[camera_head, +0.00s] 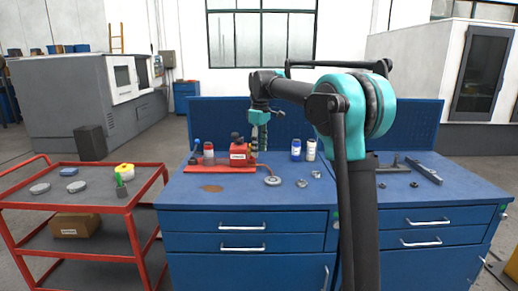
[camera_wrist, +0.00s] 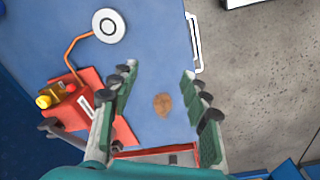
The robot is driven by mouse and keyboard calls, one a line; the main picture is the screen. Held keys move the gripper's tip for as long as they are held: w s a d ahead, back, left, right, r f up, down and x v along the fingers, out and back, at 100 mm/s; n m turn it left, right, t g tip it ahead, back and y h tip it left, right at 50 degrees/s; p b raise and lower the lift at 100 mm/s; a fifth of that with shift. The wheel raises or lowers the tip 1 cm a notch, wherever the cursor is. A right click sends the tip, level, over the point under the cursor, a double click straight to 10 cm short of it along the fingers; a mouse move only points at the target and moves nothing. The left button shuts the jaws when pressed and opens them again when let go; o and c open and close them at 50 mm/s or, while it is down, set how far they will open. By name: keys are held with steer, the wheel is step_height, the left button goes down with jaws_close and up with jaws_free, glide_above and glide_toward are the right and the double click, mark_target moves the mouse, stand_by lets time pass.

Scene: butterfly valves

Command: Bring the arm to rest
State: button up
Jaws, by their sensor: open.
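My arm (camera_head: 297,92) rises in front of the blue workbench (camera_head: 250,195) and bends to the left, its far end hanging down over the bench. My gripper (camera_head: 258,143) points down above the bench top, near the red device (camera_head: 239,152). In the wrist view my gripper (camera_wrist: 160,90) has its two green-padded fingers wide apart, with nothing between them but the blue bench surface and a brown stain (camera_wrist: 162,104) below. The red device (camera_wrist: 70,98) with a yellow part lies beside the left finger in that view. The gripper appears clear of the bench.
A round grey disc (camera_head: 272,181) lies near the red device. Small bottles (camera_head: 296,149) stand at the back before the blue pegboard (camera_head: 420,122). A red cart (camera_head: 105,170) with small items stands at the left. The front middle of the bench is mostly clear.

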steer(key=s+d+f+m+t, duration=0.1)
steer(key=s+d+f+m, duration=0.3)
steer(key=s+f, duration=0.5)
steer(key=s+d+f+m+t, duration=0.1)
steer(key=s+d+f+m, duration=0.3)
steer(key=s+d+f, duration=0.4)
steer(key=s+d+f+m+t, duration=0.1)
steer(key=s+d+f+m, duration=0.3)
steer(key=s+d+f, duration=0.3)
steer(key=s+f, duration=0.4)
steer(key=s, duration=0.6)
steer(key=shift+s+f+t, duration=0.15)
steer(key=shift+s+t, duration=0.15)
